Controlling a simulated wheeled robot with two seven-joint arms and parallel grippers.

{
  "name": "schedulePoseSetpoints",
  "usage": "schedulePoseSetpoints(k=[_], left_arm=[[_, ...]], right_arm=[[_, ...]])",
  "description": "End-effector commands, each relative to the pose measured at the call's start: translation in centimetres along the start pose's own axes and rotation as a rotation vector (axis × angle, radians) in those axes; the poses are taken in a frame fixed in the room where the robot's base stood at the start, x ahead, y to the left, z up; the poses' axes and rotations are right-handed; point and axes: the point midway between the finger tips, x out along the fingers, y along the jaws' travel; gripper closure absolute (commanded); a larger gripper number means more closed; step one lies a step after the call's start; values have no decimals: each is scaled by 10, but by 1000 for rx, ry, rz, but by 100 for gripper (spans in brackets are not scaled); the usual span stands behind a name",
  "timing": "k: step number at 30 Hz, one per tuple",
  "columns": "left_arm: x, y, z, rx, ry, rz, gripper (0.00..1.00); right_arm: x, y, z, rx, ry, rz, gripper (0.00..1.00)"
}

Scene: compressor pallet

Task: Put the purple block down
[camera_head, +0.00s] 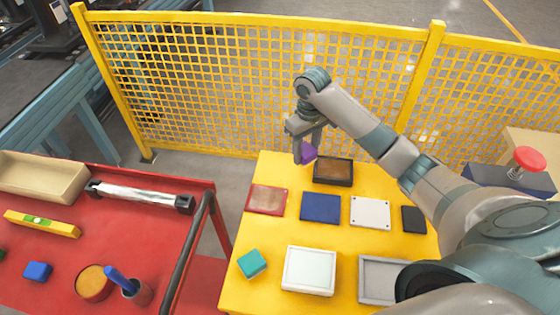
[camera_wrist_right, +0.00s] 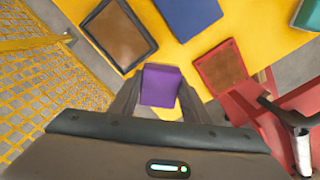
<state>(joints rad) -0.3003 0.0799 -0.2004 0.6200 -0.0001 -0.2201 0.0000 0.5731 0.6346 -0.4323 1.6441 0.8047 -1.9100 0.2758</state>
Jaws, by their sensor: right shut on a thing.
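The purple block (camera_head: 308,152) is held between the fingers of my right gripper (camera_head: 304,150), above the far edge of the yellow table (camera_head: 276,225). In the right wrist view the purple block (camera_wrist_right: 160,86) sits between the two fingers of the gripper (camera_wrist_right: 160,98), which is shut on it. A dark-framed tray with a brown inside (camera_head: 333,171) lies just right of and below the block in the head view. The block appears apart from the table, though its exact height is hard to tell. My left gripper is not in view.
On the yellow table lie a red-brown plate (camera_head: 267,199), a blue plate (camera_head: 320,207), a white plate (camera_head: 370,212), a teal block (camera_head: 251,263) and a white tray (camera_head: 309,271). A yellow mesh fence (camera_head: 250,80) stands behind. A red cart (camera_head: 150,260) stands left.

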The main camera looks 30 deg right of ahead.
Motion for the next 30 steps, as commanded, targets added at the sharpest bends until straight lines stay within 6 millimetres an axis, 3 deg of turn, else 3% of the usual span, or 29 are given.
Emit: schedulePoseSetpoints(k=[6,13,30], left_arm=[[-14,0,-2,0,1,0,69],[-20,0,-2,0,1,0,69],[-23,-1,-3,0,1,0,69]], right_arm=[[22,-22,-37,-1,-2,-2,78],[43,-36,-67,0,0,-1,78],[54,-41,-75,0,-1,0,78]])
